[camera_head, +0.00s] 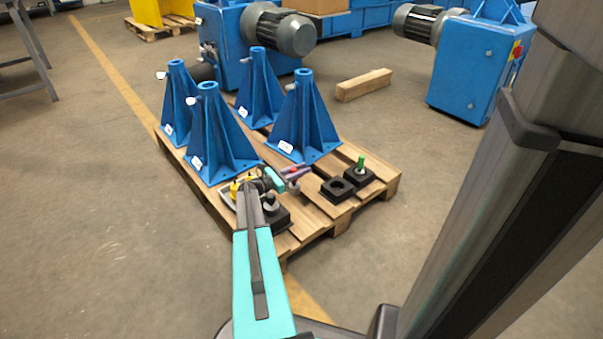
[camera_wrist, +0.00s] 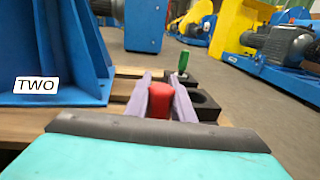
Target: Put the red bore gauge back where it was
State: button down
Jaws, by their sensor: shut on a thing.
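My gripper (camera_head: 293,174) is over the wooden pallet, in front of the blue stands. In the wrist view its two purple fingers (camera_wrist: 160,97) are shut on the red bore gauge (camera_wrist: 158,101), whose red top shows between them. The lower part of the gauge is hidden. An empty black holder (camera_head: 337,188) with a round hole lies to the right of my gripper; it also shows in the wrist view (camera_wrist: 206,99). Beside it, a green gauge (camera_head: 361,163) stands upright in another black holder (camera_head: 358,177).
Several blue stands (camera_head: 305,125) rise close behind my gripper; one labelled TWO (camera_wrist: 50,55) fills the left of the wrist view. A black block with a grey knob (camera_head: 270,203) and a yellow item (camera_head: 234,189) are near my arm. The pallet's right corner (camera_head: 388,183) is bare.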

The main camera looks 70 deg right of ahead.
dwell(0.4)
jog(key=c, duration=1.5)
grip_release()
jog(key=shift+f, duration=0.1)
jog(key=shift+c, duration=0.2)
jog(key=shift+w+a+r+p, duration=0.2)
jog(key=shift+w+a+p, duration=0.2)
jog(key=shift+w+a, duration=0.1)
jog(key=p+v, duration=0.2)
jog(key=v, duration=0.2)
jog(key=shift+w+a, duration=0.1)
jog(key=shift+a, duration=0.05)
jog(key=shift+v, duration=0.9)
jog(key=shift+p, duration=0.3)
